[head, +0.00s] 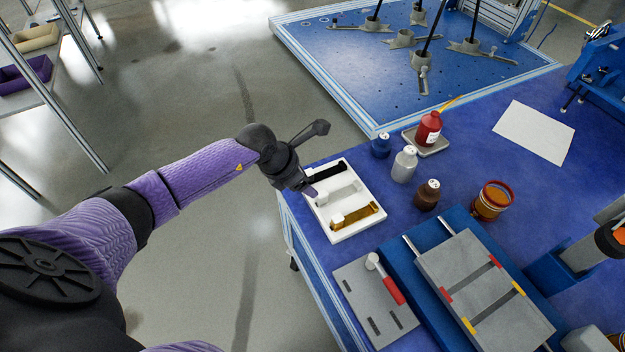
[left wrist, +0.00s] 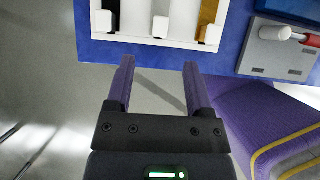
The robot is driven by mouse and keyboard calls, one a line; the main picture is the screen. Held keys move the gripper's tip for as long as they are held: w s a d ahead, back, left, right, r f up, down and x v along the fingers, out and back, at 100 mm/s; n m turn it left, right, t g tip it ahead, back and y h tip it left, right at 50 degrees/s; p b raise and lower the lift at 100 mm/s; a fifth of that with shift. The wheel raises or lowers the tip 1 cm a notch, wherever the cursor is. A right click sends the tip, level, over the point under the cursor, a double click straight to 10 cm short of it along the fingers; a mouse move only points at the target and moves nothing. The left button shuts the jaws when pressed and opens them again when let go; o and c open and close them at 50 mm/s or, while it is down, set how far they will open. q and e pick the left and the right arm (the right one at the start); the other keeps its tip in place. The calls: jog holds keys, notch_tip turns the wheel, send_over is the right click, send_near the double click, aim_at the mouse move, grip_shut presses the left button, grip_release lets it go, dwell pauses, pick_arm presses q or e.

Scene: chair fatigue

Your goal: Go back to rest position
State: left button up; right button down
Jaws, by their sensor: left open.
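My left gripper (head: 312,192) is at the near left edge of the white tray (head: 357,238) in the head view. In the left wrist view the left gripper (left wrist: 158,70) is open, with its two purple fingers apart and nothing between them. The fingers point toward the white tray (left wrist: 140,46), which has a black, a white and an amber piece in its slots. My right gripper is not in view.
The blue table (head: 350,175) holds a red bottle (head: 429,130), a white bottle (head: 404,165), a brown bottle (head: 427,196) and an amber jar (head: 492,201). A grey plate (head: 360,290) with a red-handled tool lies nearer. Open floor (head: 200,260) lies left of the table.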

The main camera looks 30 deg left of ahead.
pick_arm(q)
jog(key=shift+v, duration=1)
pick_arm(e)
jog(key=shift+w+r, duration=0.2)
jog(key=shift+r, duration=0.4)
pick_arm(q)
jog(key=shift+f, duration=0.1)
